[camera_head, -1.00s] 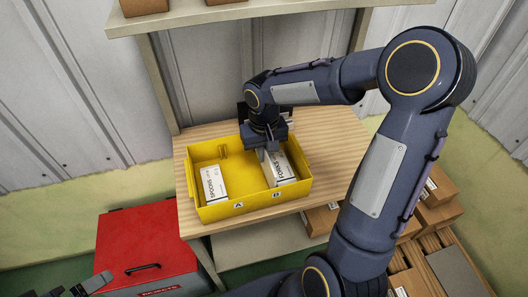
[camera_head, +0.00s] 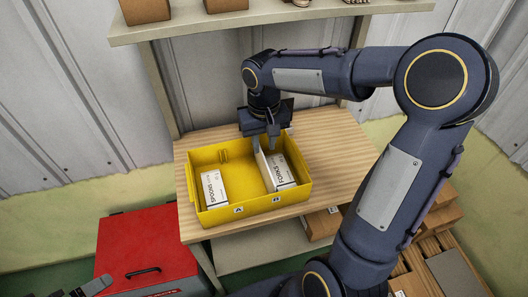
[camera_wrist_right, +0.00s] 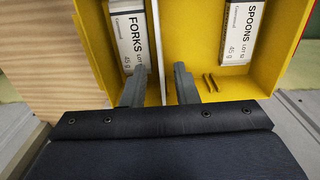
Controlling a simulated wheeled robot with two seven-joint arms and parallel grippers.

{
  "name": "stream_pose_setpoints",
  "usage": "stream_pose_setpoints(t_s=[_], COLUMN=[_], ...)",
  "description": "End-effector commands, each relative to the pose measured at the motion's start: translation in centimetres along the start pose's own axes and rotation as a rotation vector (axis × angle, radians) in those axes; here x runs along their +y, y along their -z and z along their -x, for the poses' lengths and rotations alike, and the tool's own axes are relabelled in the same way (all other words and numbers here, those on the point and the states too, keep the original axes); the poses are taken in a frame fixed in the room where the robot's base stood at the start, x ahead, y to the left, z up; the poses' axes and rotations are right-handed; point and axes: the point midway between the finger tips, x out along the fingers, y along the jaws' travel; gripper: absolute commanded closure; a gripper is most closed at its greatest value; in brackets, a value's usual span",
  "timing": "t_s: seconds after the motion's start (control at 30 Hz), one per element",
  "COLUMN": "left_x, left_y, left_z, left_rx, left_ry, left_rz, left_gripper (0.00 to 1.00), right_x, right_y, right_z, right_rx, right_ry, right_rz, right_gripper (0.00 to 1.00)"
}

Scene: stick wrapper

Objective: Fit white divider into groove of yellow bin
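The yellow bin (camera_head: 235,213) stands on the wooden table. The white divider (camera_head: 262,166) stands in it as a thin upright panel beside the FORKS box (camera_head: 280,172), and shows as a narrow strip in the right wrist view (camera_wrist_right: 155,40). A pair of small yellow ribs with a groove (camera_wrist_right: 210,82) shows on the back wall, to the side of the divider. My right gripper (camera_head: 265,140) is open above the back wall; its fingers (camera_wrist_right: 160,88) are on either side of the divider's near end, with gaps. My left gripper (camera_head: 88,288) is partly in view at the bottom left.
The SPOONS box (camera_head: 213,188) lies in the left part of the bin, with bare yellow floor between it and the divider. Bare table (camera_head: 335,150) lies to the right. A shelf with boxes (camera_head: 270,24) hangs above; a red case (camera_head: 145,240) stands below left.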

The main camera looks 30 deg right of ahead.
Motion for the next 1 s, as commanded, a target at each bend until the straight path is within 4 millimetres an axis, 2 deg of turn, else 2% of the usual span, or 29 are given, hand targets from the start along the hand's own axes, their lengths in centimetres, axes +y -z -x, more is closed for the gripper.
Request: stream_pose_setpoints(t_s=[0.17,0.27,0.37,0.47,0.6,0.7,0.83,1.0], left_x=[0.0,0.0,0.0,0.0,0.0,0.0,0.0,0.0], left_y=[0.0,0.0,0.0,0.0,0.0,0.0,0.0,0.0], left_z=[-0.1,-0.1,-0.1,-0.1,-0.1,-0.1,-0.1,-0.1], left_rx=[0.0,0.0,0.0,0.0,0.0,0.0,0.0,0.0], left_ry=[0.0,0.0,0.0,0.0,0.0,0.0,0.0,0.0], left_rz=[0.0,0.0,0.0,0.0,0.0,0.0,0.0,0.0], left_gripper=[0.0,0.0,0.0,0.0,0.0,0.0,0.0,0.0], right_x=[0.0,0.3,0.8,1.2,1.0,0.4,-0.2,-0.6], right_y=[-0.1,-1.3,-4.2,-8.2,-13.6,-16.3,-18.3,-19.1], right_z=[2.0,3.0,4.3,5.1,5.0,4.4,3.6,3.2], right_rx=[0.004,0.023,0.072,0.144,0.261,0.337,0.404,0.433], right_ry=[0.001,0.016,0.06,0.131,0.249,0.323,0.388,0.416], right_rz=[0.001,0.006,0.018,0.032,0.045,0.05,0.053,0.055], right_gripper=[0.73,0.73,0.73,0.73,0.73,0.73,0.73,0.73])
